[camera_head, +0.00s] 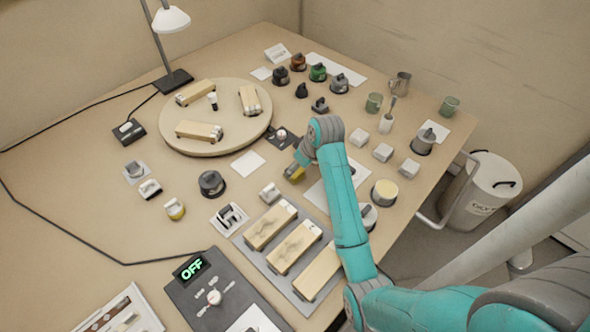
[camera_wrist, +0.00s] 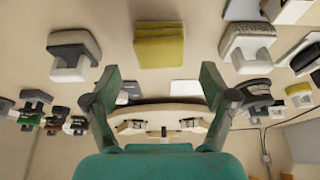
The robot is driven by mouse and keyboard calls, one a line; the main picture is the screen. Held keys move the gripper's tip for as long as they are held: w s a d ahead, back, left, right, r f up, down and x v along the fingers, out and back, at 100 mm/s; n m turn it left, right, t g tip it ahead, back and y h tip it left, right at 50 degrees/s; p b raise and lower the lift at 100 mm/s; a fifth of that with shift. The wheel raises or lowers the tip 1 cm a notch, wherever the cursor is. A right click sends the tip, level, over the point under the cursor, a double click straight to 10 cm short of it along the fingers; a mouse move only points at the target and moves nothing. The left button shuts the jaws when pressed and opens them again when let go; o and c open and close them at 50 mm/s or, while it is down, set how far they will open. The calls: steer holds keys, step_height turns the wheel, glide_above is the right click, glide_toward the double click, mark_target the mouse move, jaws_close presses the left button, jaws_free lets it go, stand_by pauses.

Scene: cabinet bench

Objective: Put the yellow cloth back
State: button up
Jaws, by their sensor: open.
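The yellow cloth (camera_wrist: 159,45) is a folded, layered pad on the bench in the wrist view, beyond my open fingertips and centred between them. In the head view a small yellow patch that looks like this cloth (camera_head: 294,174) shows at the end of my arm, partly hidden by it. My gripper (camera_wrist: 160,85) is open with nothing between its fingers. In the head view it points down to the left and its fingers are mostly hidden by the arm. A gap shows between the fingertips and the cloth in the wrist view.
Grey-and-white blocks stand on both sides of the cloth, one left (camera_wrist: 73,54) and one right (camera_wrist: 247,45). A round turntable (camera_head: 180,145) bears wooden blocks. A grey tray (camera_head: 262,262) holds more blocks. An empty white pad (camera_head: 248,164) lies left of my gripper.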

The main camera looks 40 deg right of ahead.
steer(key=v, duration=0.7)
steer(key=shift+r, duration=0.2)
